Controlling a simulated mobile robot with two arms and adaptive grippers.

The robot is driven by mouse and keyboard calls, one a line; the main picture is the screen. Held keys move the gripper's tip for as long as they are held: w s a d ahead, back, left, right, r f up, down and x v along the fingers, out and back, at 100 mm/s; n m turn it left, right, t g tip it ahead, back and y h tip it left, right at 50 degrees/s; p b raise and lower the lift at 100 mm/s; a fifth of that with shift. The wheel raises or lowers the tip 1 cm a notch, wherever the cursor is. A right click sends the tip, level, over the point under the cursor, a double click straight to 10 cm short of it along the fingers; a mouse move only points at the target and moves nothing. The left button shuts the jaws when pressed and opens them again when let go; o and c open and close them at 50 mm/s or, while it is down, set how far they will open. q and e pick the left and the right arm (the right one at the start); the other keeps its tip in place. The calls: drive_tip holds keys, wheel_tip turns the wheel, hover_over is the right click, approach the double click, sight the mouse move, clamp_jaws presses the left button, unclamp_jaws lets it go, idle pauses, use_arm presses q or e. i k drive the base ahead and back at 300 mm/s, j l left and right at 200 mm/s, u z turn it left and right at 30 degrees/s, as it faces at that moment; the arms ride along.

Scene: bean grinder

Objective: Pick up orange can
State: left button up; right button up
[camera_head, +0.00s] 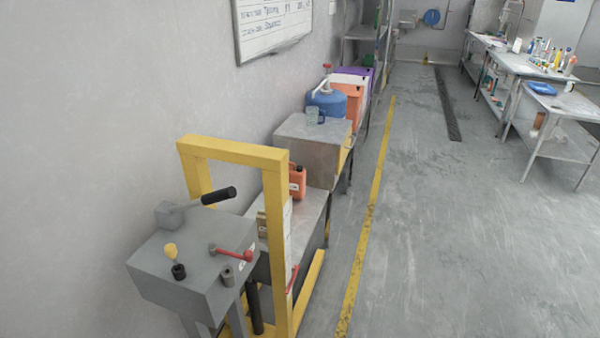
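The orange can (297,181) is a small jerry-can shape with a dark cap and a pale label. It stands upright on a low metal table (310,206), against the side of a taller steel cabinet. A yellow frame post in front hides its left part. Neither of my grippers shows in the head view.
A yellow frame (232,148) and a grey machine (190,262) with levers stand close in front. A blue jug (327,102) and a glass mug (312,115) sit on the steel cabinet (312,145). Open floor (450,230) lies right of the yellow line.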

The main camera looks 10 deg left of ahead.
sight(298, 174)
drive_tip(key=i+u, duration=0.15)
drive_tip(key=u, duration=0.3)
drive_tip(key=i+l+u, duration=0.1)
drive_tip(key=u, duration=0.3)
drive_tip(key=i+l+u, duration=0.15)
drive_tip(key=u, duration=0.3)
